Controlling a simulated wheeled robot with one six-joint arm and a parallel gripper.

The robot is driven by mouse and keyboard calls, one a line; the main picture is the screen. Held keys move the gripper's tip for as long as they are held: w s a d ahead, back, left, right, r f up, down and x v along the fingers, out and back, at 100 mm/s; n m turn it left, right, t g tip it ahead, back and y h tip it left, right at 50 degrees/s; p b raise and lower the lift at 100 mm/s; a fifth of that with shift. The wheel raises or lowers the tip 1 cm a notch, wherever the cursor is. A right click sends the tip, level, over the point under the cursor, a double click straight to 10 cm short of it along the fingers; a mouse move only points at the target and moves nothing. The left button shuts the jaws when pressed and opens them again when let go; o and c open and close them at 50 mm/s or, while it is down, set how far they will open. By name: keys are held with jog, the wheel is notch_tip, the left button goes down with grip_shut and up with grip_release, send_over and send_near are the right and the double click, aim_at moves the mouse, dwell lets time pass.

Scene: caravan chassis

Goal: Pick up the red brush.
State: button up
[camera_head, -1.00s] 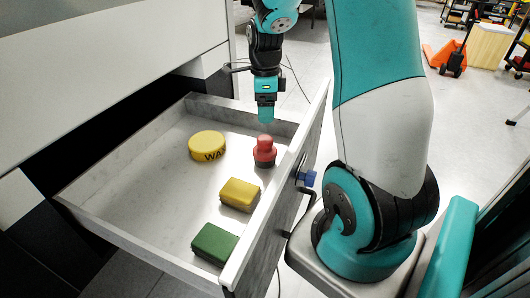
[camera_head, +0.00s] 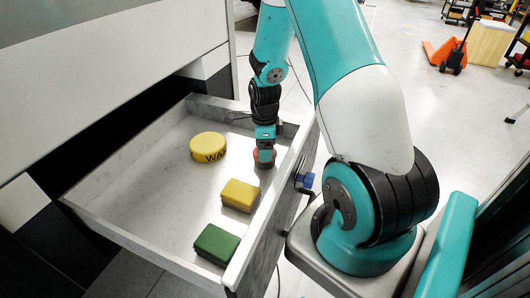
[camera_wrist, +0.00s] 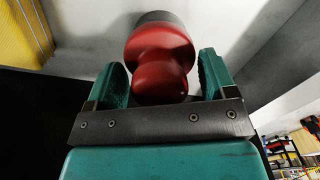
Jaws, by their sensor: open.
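The red brush (camera_wrist: 160,62) has a rounded red handle and a dark grey base, and stands upright in the open drawer. In the head view only a little red of the brush (camera_head: 257,154) shows, the rest being hidden by my gripper (camera_head: 265,157) just above it. In the wrist view the two teal fingers of my gripper (camera_wrist: 160,82) are apart, one on each side of the handle's knob. The fingers are open, with small gaps between them and the red handle.
The grey drawer (camera_head: 128,155) also holds a yellow round tin (camera_head: 208,147) marked WAX, a yellow sponge (camera_head: 240,195) and a green block (camera_head: 216,244). The drawer's left part is clear.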

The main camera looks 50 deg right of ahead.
jog(key=c, duration=0.6)
jog(key=shift+r, duration=0.15)
notch_tip(320, 180, up, 20)
jog(key=shift+f+b, duration=0.1)
jog(key=shift+b, duration=0.75)
